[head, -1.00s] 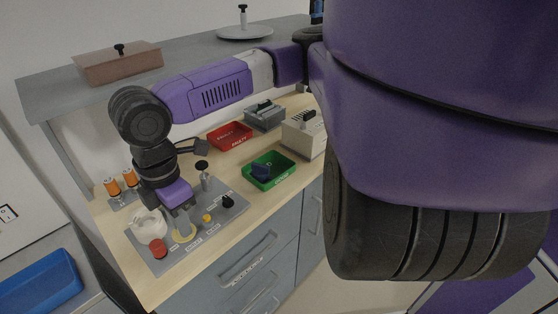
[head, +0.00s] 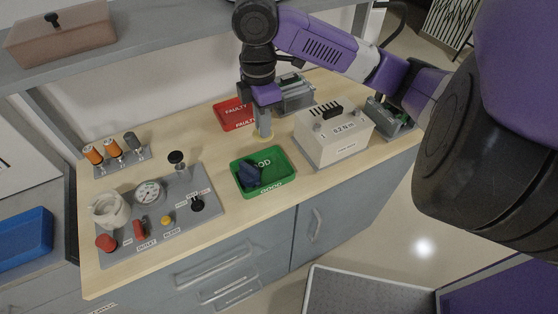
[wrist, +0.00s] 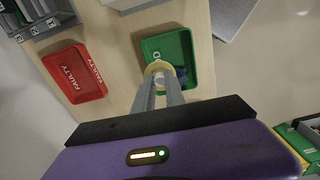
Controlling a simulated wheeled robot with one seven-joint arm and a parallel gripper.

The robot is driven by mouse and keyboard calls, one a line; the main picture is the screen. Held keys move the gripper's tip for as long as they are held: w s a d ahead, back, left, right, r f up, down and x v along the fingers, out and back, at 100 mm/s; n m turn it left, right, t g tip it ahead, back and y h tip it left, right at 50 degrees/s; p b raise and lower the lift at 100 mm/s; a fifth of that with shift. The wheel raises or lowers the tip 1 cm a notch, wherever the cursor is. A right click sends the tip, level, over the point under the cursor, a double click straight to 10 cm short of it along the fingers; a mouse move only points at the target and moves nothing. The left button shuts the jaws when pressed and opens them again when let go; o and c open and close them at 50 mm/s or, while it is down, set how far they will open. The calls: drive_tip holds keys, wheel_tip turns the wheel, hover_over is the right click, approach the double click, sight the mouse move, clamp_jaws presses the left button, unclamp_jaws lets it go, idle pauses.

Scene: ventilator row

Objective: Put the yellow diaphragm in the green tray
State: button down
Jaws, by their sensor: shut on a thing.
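The pale yellow diaphragm (wrist: 156,67) is a round piece held between the fingertips of my gripper (wrist: 160,82) in the wrist view. In the head view, my gripper (head: 264,125) points down with the diaphragm (head: 266,137) at its tips, just behind the far edge of the green tray. The green tray (head: 284,180), marked GOOD, lies on the wooden bench with a dark blue piece (head: 249,174) inside on its left. In the wrist view, the green tray (wrist: 196,50) lies beyond the fingertips, partly hidden by the diaphragm and fingers.
A red FAULTY tray (head: 236,114) lies behind my gripper. A beige box-shaped device (head: 332,138) stands right of the green tray. A grey panel (head: 178,215) with gauge and knobs is on the left. A shelf (head: 150,38) runs above the back.

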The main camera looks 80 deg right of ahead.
drive_tip(key=shift+s+d+f, duration=0.1)
drive_tip(key=shift+s+d, duration=0.3)
drive_tip(key=shift+s, duration=0.1)
drive_tip(key=shift+s+d+f, duration=0.1)
drive_tip(key=shift+s+f, duration=0.1)
drive_tip(key=shift+f, duration=0.05)
hover_over(271, 163)
wheel_tip(271, 163, down, 9)
drive_tip(key=shift+f, duration=0.2)
drive_tip(key=shift+f, duration=0.4)
drive_tip(key=shift+f+b, duration=0.25)
drive_tip(key=shift+b, duration=0.15)
drive_tip(key=c, duration=1.4)
unclamp_jaws()
drive_tip(key=shift+r, duration=0.1)
